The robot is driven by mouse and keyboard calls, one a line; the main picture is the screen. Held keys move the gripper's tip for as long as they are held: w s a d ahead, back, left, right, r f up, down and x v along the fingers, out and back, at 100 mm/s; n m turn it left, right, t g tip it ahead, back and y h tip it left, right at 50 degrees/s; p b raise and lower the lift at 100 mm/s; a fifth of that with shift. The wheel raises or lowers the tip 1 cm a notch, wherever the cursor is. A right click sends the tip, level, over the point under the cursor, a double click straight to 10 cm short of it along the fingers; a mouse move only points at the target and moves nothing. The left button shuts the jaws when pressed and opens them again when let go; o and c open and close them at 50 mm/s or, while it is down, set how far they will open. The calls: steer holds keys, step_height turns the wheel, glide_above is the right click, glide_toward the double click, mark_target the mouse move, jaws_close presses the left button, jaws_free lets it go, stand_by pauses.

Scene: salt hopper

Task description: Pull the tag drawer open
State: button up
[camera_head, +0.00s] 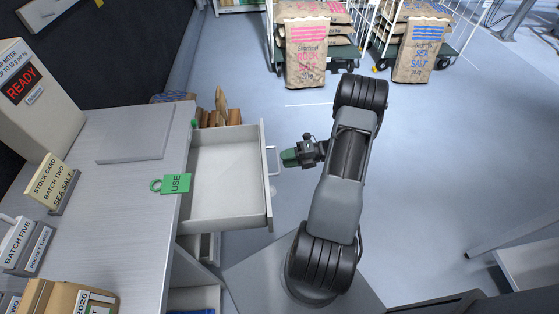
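The tag drawer (228,172) stands pulled out from the right side of the grey bench. Its inside is pale and looks empty. A bar handle (278,162) is on its right-hand front panel. The finger gap is too small to make out. A green tag reading USE (176,184) lies at the bench edge by the drawer's left side.
The bench top (120,200) holds a READY meter (38,98), a stock card (52,184) and a batch-five box (25,244). Another drawer or shelf is below. Salt sacks (306,55) on trolleys stand at the back.

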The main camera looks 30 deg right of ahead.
steer(key=v, duration=1)
steer(key=shift+s+d, duration=0.1)
stand_by(0.3)
steer(key=s+a+f+n+g+h, duration=0.2)
steer(key=s+f+n+g, duration=0.1)
steer(key=n, duration=0.6)
steer(key=s+a+r+n+h+p, duration=0.1)
steer(key=a+r+n+h+p, duration=0.3)
steer(key=a+r+n, duration=0.3)
steer(key=a+r+n+h+p, duration=0.4)
steer(key=a+r+n, duration=0.3)
steer(key=r+n, duration=0.7)
steer(key=s+a+r+n+h+p, duration=0.1)
steer(key=a+r+n+h+p, duration=0.3)
steer(key=a+r+n, duration=0.4)
step_height(320, 180, up, 6)
steer(key=n, duration=0.3)
steer(key=shift+s+f, duration=0.2)
steer(key=shift+s, duration=0.15)
steer(key=shift+a, duration=0.1)
